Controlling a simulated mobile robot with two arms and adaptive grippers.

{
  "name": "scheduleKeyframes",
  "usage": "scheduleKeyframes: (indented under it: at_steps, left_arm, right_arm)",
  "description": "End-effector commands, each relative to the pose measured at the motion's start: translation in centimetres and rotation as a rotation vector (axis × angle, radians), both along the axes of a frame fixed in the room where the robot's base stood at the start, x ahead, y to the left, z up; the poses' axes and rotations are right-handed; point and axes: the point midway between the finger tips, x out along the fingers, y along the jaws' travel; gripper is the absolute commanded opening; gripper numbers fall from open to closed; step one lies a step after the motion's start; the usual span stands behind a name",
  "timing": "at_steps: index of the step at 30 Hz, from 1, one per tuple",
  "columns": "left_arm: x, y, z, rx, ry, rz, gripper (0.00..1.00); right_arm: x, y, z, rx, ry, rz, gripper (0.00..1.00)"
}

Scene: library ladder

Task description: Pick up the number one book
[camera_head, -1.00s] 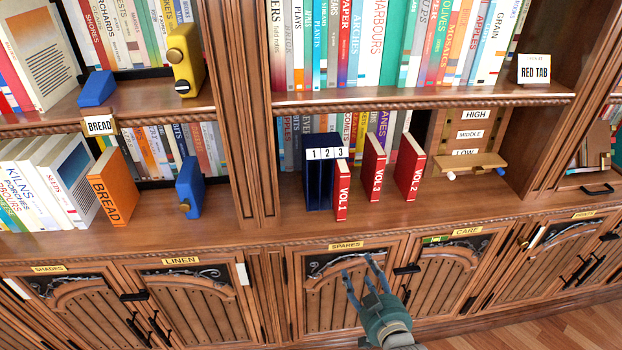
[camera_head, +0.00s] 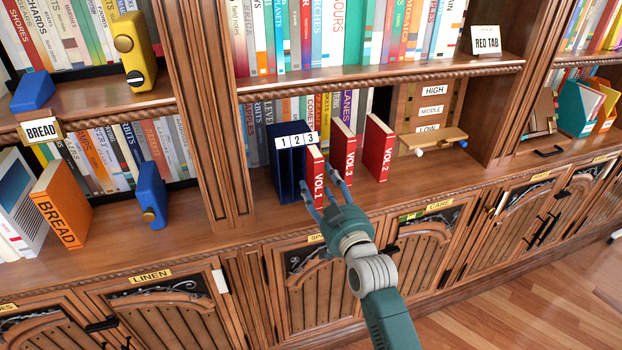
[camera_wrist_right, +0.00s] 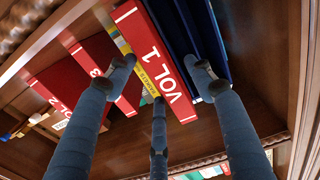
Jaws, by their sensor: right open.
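The red VOL 1 book (camera_head: 314,173) stands upright on the lower shelf ledge, just right of a dark blue holder (camera_head: 286,172) labelled 1, 2, 3. Red books VOL 3 (camera_head: 342,155) and VOL 2 (camera_head: 377,148) stand upright to its right. My right gripper (camera_head: 323,197) is open at the lower front of VOL 1. In the right wrist view, VOL 1 (camera_wrist_right: 158,62) lies between the spread fingers (camera_wrist_right: 163,85), with the blue holder beside it. I cannot tell whether any finger touches the book. My left gripper is not in view.
An orange BREAD book (camera_head: 62,207) and a blue bookend (camera_head: 151,194) stand at the left. A wooden panel labelled HIGH, MIDDLE, LOW (camera_head: 432,110) with a small ledge is at the right. The upper shelf edge (camera_head: 380,80) overhangs the red books.

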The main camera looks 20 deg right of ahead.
Motion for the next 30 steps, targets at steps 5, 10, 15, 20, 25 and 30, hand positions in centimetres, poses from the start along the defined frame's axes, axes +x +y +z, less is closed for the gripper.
scheduleKeyframes:
  at_steps: [5,10,15,20,25,30]
  left_arm:
    - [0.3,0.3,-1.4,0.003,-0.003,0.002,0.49]
    - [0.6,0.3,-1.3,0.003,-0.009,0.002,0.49]
    - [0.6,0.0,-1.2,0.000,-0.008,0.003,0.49]
    - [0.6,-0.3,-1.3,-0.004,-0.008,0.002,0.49]
    - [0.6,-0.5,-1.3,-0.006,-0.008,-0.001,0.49]
    - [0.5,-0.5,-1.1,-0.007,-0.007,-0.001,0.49]
  right_arm:
    - [2.0,0.1,-0.2,0.000,0.000,-0.001,0.53]
    - [2.2,0.1,-0.1,0.000,0.001,-0.001,0.53]
    - [2.1,0.1,-0.1,0.000,0.001,-0.001,0.35]
    - [2.1,0.1,-0.1,0.000,0.001,-0.001,0.03]
    - [2.1,0.0,0.1,0.000,-0.003,-0.001,0.00]
    - [2.1,0.0,0.2,0.000,-0.002,-0.001,0.00]
